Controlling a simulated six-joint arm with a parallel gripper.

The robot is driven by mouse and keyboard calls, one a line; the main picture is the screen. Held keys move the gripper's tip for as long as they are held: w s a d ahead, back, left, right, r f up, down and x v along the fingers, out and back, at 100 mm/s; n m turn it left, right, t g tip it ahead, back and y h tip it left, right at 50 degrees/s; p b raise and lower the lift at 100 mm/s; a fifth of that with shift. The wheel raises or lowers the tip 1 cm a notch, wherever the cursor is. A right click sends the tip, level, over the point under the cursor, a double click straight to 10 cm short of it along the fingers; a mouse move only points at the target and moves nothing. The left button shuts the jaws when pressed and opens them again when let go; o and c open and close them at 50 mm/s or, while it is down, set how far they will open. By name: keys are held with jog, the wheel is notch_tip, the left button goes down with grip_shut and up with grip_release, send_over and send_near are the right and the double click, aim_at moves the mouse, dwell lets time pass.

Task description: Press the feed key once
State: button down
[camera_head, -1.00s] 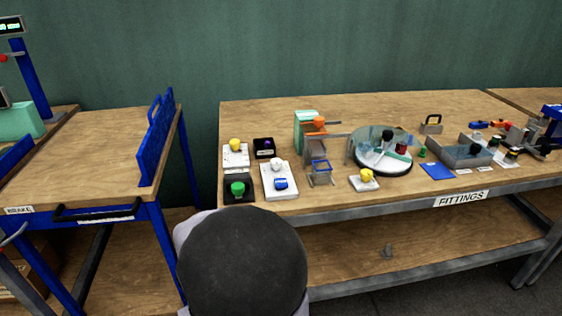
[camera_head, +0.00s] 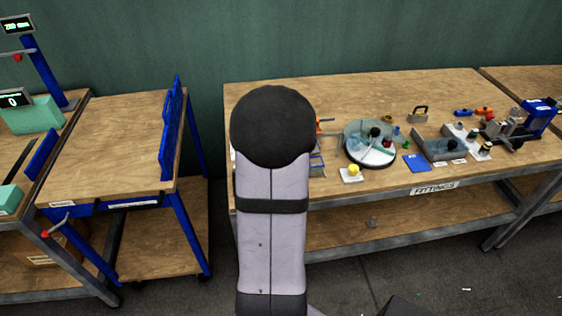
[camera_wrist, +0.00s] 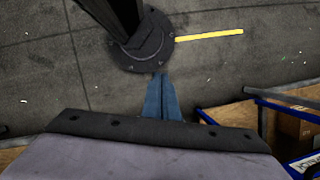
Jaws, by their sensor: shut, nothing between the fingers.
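I cannot tell which thing is the feed key. On the FITTINGS bench (camera_head: 440,95), a yellow button on a white base (camera_head: 352,173) stands near the front edge. My raised arm hides the left end of this bench, where other buttons stood in the earlier head view. My gripper (camera_wrist: 160,80) shows in the wrist view with its blue fingers together and empty. It points over the grey floor, away from the buttons. The head view does not show the gripper.
A round clear-covered dish (camera_head: 370,145), a grey tray (camera_head: 440,146) and a blue pad (camera_head: 414,163) stand right of the yellow button. A blue-framed cart (camera_head: 110,140) stands left, with a gap before the bench. Another bench with a display (camera_head: 14,101) is farther left.

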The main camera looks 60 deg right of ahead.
jog(key=w+d+r+m+t+y+p, duration=0.1)
jog(key=d+r+m+t+p, duration=0.3)
jog(key=d+r+m+p, duration=0.45)
jog(key=w+d+r+m+t+h+p, duration=0.1)
jog(key=w+d+r+m+t+h, duration=0.1)
jog(key=w+d, duration=0.4)
jog(key=w+d+r+m+t+h+p, duration=0.2)
jog(key=w+d+r+m+t+h, duration=0.1)
jog(key=d, duration=0.7)
jog(key=shift+w+d+r+m+t, duration=0.25)
jog(key=shift+w+r+m+t, duration=0.6)
jog(key=shift+w+r, duration=0.7)
jog(key=shift+w+f, duration=0.15)
jog(key=shift+f, duration=0.15)
notch_tip(320, 180, down, 7)
jog(key=b, duration=0.4)
jog(key=shift+f, duration=0.1)
jog(key=shift+f+b, duration=0.75)
jog(key=shift+b, duration=0.3)
